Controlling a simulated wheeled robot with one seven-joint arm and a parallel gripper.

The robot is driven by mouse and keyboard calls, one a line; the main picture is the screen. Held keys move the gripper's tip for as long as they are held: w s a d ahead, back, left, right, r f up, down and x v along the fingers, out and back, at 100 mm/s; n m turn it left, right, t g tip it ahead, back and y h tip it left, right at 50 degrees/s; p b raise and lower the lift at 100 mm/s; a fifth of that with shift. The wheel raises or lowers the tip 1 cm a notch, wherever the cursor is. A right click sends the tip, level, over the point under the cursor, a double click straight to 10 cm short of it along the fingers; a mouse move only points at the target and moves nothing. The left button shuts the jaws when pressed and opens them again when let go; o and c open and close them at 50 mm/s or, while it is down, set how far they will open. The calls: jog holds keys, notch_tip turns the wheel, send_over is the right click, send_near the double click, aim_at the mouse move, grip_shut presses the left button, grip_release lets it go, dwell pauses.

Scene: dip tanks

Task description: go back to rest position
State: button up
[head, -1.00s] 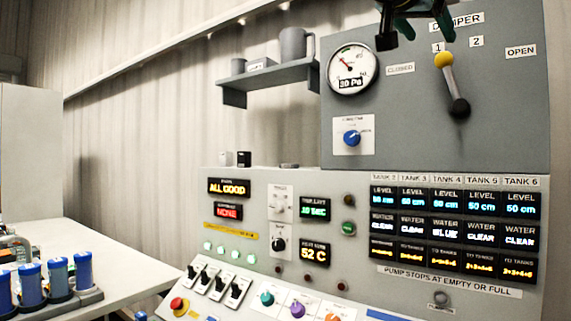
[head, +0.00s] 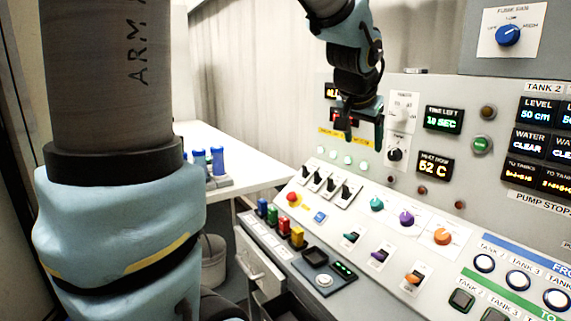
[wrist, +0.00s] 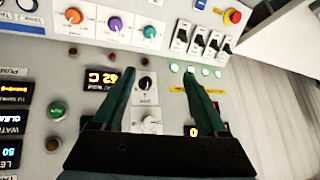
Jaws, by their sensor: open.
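My gripper (head: 359,128) hangs with its fingers down in front of the upper left part of the control panel (head: 440,185). It is open and holds nothing. In the wrist view its two dark green fingers (wrist: 158,82) are spread apart, with a black knob (wrist: 146,84) and a white dial plate showing between them. In the head view the gripper partly covers the display screens behind it. I cannot tell whether it touches the panel. My upper arm fills the left of the head view.
The sloped console has switches, a red button (head: 292,198), coloured knobs and levers. An open drawer (head: 262,262) sticks out below it. A white table (head: 245,172) with blue cylinders (head: 218,160) stands at the left, and a grey bucket (head: 213,262) is on the floor.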

jog(key=s+a+f+n+g+y, duration=0.1)
jog(key=s+a+f+n+g, duration=0.1)
jog(key=s+a+f, duration=0.3)
jog(key=s+a+f+n+g+y, duration=0.2)
jog(key=s+a+f+n, duration=0.3)
jog(key=a+f, duration=0.9)
jog(key=s+a+g, duration=0.1)
jog(key=a, duration=0.4)
jog(key=shift+a, duration=0.15)
jog(key=shift+o, duration=0.2)
dwell(3.0)
